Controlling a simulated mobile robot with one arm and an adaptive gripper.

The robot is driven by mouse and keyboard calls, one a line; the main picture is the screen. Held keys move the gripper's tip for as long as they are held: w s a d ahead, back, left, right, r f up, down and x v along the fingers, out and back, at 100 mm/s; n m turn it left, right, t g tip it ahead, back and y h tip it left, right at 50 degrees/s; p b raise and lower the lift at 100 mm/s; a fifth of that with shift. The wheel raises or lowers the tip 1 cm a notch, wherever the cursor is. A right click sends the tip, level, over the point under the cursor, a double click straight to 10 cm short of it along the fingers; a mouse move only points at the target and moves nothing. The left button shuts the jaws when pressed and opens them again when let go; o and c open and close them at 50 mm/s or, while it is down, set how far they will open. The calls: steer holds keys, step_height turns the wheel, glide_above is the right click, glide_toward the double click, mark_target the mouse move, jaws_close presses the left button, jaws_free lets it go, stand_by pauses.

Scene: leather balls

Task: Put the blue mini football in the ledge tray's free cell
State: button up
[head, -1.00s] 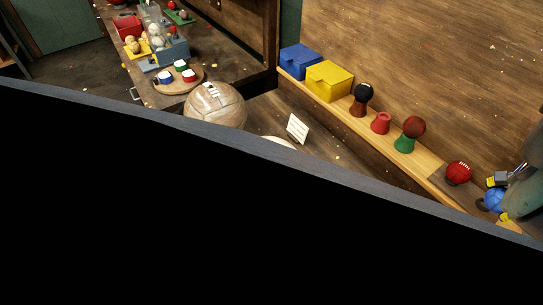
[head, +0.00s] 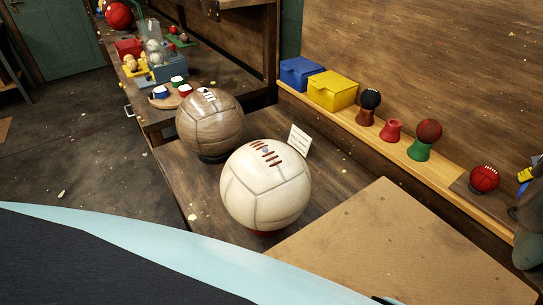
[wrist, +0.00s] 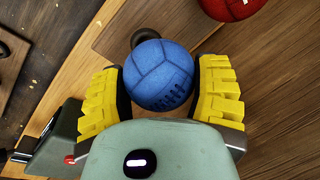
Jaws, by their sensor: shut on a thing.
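The blue mini football (wrist: 158,75) sits between the yellow fingers of my gripper (wrist: 160,88) in the wrist view, and the gripper is shut on it. The ledge tray (head: 462,187) is a dark wooden board on the ledge holding a red mini football (head: 485,179). In the wrist view the tray (wrist: 115,35) lies beyond the ball, with a dark ring (wrist: 145,34) partly hidden by it. I cannot tell the ball's height above the tray.
Along the ledge stand a blue box (head: 300,73), a yellow box (head: 332,91), a black ball (head: 371,98) on a brown stand, an empty red stand (head: 391,131) and a brown-red ball (head: 429,131) on a green stand. Two large balls, white (head: 266,187) and brown (head: 210,127), sit on the bench.

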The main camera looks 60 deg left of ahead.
mark_target(529, 204)
steer(key=f+b, duration=0.1)
steer(key=f, duration=0.2)
steer(key=shift+s, duration=0.2)
steer(key=shift+r, duration=0.15)
steer(key=o, duration=1.2)
